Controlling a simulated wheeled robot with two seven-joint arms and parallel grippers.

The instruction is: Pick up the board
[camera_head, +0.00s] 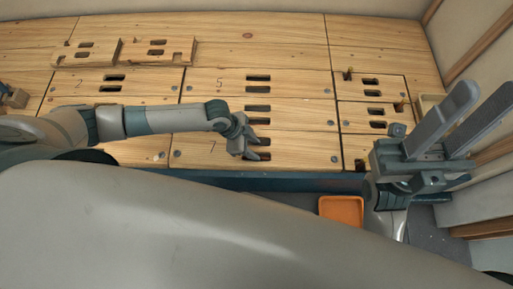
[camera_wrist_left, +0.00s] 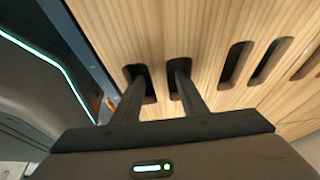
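A wooden board marked 7 (camera_head: 212,150) lies flat in the bench's front row, with two dark handle slots near its middle. My left gripper (camera_head: 252,154) is over these slots. In the left wrist view its two fingers (camera_wrist_left: 158,76) point down at two slots in the wood (camera_wrist_left: 215,35), one finger at each, with a strip of wood between them. The fingers are apart, and dark gaps show between them and the strip. How deep the tips reach is hidden. My right gripper (camera_head: 448,125) is open, empty and raised at the right, away from the boards.
Board 5 (camera_head: 205,88) and board 2 (camera_head: 65,88) lie flat farther back. Two small slotted wood pieces (camera_head: 88,52) (camera_head: 155,50) rest on top at the back left. Narrower slotted boards (camera_head: 350,92) are at the right. An orange tray (camera_head: 341,210) stands below the bench's front edge.

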